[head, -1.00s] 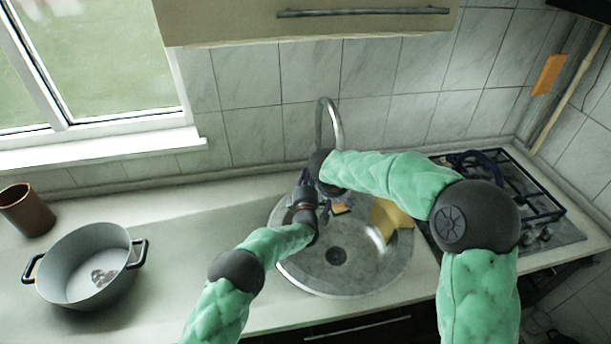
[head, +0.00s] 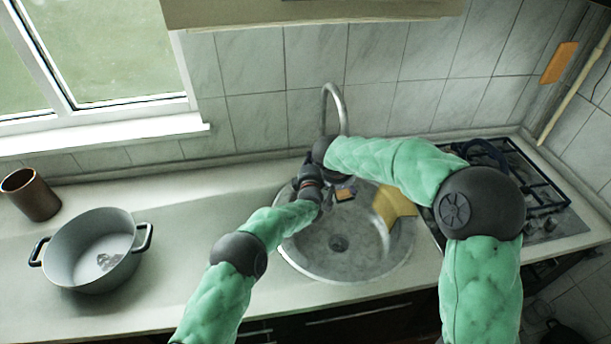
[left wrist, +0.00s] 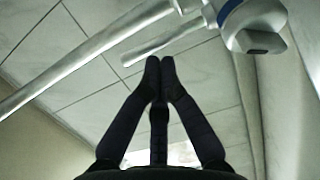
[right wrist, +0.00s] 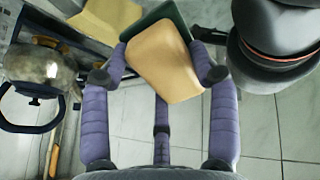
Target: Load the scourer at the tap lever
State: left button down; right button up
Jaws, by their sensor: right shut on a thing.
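The scourer (right wrist: 165,65), tan with a dark green layer, is between the fingers of my right gripper (right wrist: 160,76), which is shut on it. A small orange piece with a dark edge (head: 345,194), apparently the scourer, shows over the sink (head: 318,262) in the head view. My left gripper (left wrist: 160,72) is shut with its fingertips together and nothing between them. Beyond its tips in the left wrist view are the slim tap lever (left wrist: 160,43) and the tap body (left wrist: 255,28) with a blue ring. I cannot tell whether they touch. In the head view both grippers' fingers are mostly hidden.
The tap spout (head: 334,100) rises behind my wrists. A yellow cloth (head: 393,205) hangs over the sink's right side. The hob (head: 530,195) is at the right. A grey pot (head: 90,262) and brown cup (head: 33,195) stand at the left. The counter between pot and sink is clear.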

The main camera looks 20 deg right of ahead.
pick_arm(q)
jog(key=w+a+v, duration=0.1)
jog(key=a+v, duration=0.1)
jog(key=v, duration=1)
jog(key=shift+s+a, duration=0.2)
jog(key=shift+s, duration=0.05)
jog(key=shift+f, duration=0.1)
pick_arm(e)
jog(key=shift+a, duration=0.1)
